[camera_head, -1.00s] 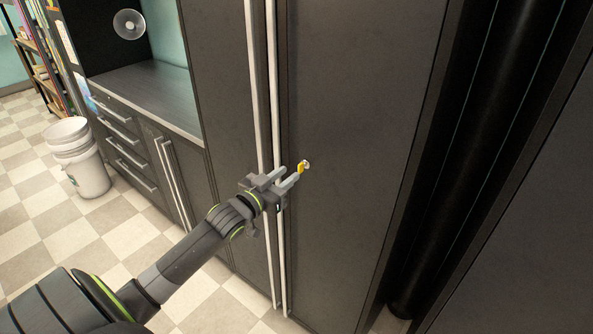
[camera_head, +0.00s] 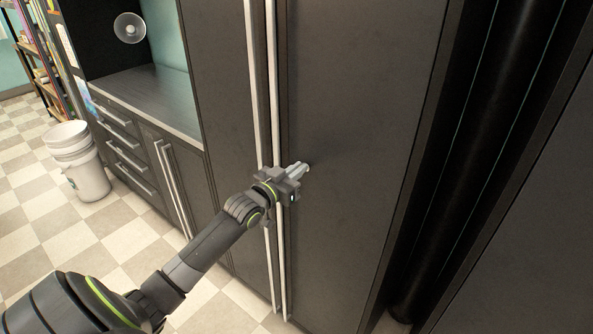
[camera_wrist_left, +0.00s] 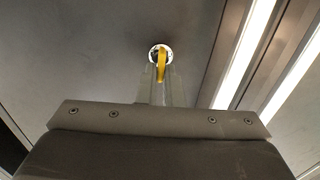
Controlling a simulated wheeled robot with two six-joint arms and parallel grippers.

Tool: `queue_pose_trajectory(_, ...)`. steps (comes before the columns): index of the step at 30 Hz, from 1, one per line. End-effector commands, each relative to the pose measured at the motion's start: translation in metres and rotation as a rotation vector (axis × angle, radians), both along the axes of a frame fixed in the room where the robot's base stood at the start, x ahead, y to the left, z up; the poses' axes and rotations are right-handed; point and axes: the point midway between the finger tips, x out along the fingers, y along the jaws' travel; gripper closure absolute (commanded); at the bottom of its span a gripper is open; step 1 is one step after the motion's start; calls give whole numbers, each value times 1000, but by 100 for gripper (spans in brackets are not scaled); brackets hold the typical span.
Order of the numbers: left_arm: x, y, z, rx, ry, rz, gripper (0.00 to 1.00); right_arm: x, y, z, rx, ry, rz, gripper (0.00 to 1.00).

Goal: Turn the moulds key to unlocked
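The yellow key (camera_wrist_left: 161,66) sits in a round white-rimmed lock (camera_wrist_left: 154,50) on the dark cabinet door (camera_head: 360,120). In the left wrist view the key's grip hangs down from the lock, roughly upright in the picture. My left gripper (camera_head: 303,168) reaches the door at the lock, and its fingers hide the key in the head view. In the left wrist view the fingers (camera_wrist_left: 161,80) lie close together on both sides of the key and appear shut on it. My right gripper is in neither view.
Two long vertical door handles (camera_head: 276,100) run just left of the lock, close to my left wrist. A counter with drawers (camera_head: 150,95) and stacked white buckets (camera_head: 80,165) stand at the left. The tiled floor (camera_head: 115,240) there is open.

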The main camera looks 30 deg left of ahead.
Motion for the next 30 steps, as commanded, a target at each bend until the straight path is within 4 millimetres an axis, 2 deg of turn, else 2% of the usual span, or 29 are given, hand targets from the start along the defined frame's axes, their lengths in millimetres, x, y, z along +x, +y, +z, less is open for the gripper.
queue_pose_trajectory(17,0,0,-2,55,-4,0,100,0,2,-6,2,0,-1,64)
queue_pose_trajectory(30,0,-5,-4,395,-33,0,100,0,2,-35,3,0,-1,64)
